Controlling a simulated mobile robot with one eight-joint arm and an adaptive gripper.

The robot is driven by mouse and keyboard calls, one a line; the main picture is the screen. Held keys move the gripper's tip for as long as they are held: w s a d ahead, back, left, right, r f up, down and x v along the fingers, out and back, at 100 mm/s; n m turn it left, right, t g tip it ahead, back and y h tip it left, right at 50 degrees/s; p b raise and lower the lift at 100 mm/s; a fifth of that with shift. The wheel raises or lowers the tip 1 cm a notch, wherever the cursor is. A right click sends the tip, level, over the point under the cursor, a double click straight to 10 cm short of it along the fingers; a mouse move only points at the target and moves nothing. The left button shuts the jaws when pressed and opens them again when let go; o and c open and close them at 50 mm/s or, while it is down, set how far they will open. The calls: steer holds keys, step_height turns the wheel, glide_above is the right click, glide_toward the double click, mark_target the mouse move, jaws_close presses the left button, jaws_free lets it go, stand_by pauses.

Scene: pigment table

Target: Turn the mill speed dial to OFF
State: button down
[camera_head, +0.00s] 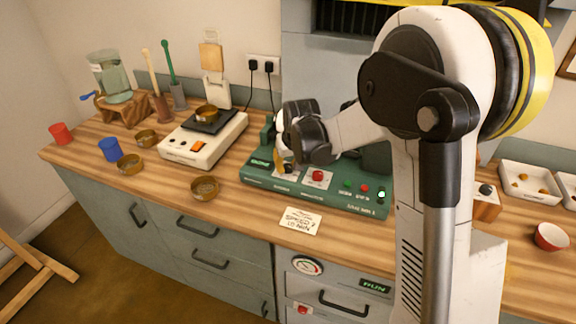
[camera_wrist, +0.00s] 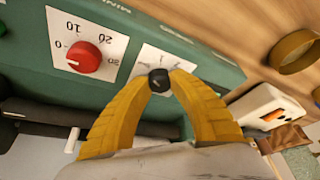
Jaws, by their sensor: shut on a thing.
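The green mill (camera_head: 330,197) stands on the wooden bench, and its panel fills much of the wrist view (camera_wrist: 210,62). The speed dial is a small black knob (camera_wrist: 158,79) on a white plate. My gripper (camera_wrist: 158,84) has its yellow fingers closed on this knob from both sides. The fingers hide much of the plate, so I cannot read the dial's setting. In the head view my gripper (camera_head: 282,166) reaches down to the left part of the panel and covers the knob. Beside it is a red dial (camera_wrist: 84,57) with a numbered scale, clear of the fingers.
A white scale (camera_head: 203,139) stands left of the mill, and a brass bowl (camera_head: 204,188) sits in front of it. A written card (camera_head: 301,221) lies before the mill. Green and red lamps or buttons (camera_head: 364,188) are on the panel's right. A white tray (camera_head: 530,183) is farther right.

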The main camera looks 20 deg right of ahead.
steer(key=shift+n, duration=0.7)
steer(key=shift+y, duration=0.3)
steer(key=c, duration=1.1)
jaws_free()
steer(key=v, duration=1.2)
steer(key=shift+w, duration=0.1)
